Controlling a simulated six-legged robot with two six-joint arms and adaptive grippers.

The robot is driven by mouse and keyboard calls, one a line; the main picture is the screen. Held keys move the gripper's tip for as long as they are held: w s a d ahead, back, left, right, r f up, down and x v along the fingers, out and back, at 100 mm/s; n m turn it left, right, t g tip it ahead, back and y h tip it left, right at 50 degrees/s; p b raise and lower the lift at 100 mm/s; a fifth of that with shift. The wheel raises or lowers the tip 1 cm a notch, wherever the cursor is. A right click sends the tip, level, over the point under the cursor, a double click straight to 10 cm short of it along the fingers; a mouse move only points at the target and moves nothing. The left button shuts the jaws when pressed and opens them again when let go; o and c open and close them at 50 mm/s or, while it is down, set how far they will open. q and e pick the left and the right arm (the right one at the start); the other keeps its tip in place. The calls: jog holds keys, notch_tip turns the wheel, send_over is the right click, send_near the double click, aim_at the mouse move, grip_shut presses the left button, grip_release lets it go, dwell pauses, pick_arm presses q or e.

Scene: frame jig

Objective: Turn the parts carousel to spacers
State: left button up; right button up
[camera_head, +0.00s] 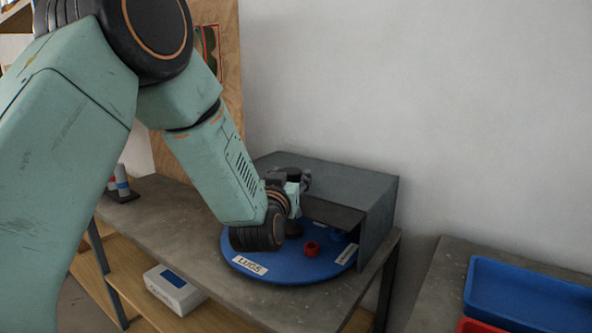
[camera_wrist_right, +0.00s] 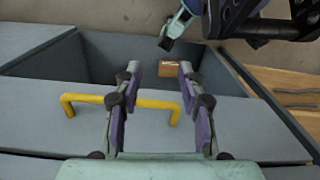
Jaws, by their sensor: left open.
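The parts carousel (camera_head: 290,272) is a round blue turntable on the grey bench, in the head view. Its front label reads LUGS (camera_head: 250,265); a second label (camera_head: 346,254) at the right is too oblique to read. A red ring-shaped part (camera_head: 312,249) sits on it, and a blue part (camera_head: 338,236) stands partly under the grey cover. My left gripper (camera_head: 303,181) is open above the carousel's rear, by the cover's front opening; my wrist hides the carousel's left rear. My right gripper (camera_wrist_right: 159,70) is open and empty in the right wrist view, above a yellow handle.
The grey cover (camera_head: 378,225) encloses the carousel's rear. A white box (camera_head: 175,290) lies on the wooden shelf below. A blue tray (camera_head: 530,295) and a red tray stand at the right. In the right wrist view, a yellow handle (camera_wrist_right: 70,105) and brown block (camera_wrist_right: 252,80) show.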

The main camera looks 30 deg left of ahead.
aim_at(293, 169)
pick_arm(q)
jog(key=x, duration=0.5)
jog(key=shift+a+f, duration=0.25)
jog(key=shift+a, duration=0.1)
jog(key=shift+w, duration=0.4)
jog(key=shift+w+r, duration=0.1)
jog(key=shift+w, duration=0.1)
jog(key=shift+d+r, duration=0.15)
jog(key=shift+r, duration=0.05)
jog(key=shift+w+a+f, duration=0.1)
jog(key=shift+a+f, duration=0.05)
jog(key=shift+a, duration=0.1)
jog(key=shift+f, duration=0.1)
jog(key=shift+c, duration=0.4)
jog(key=shift+d, duration=0.1)
jog(key=c, duration=0.4)
jog(key=shift+w, duration=0.15)
grip_shut()
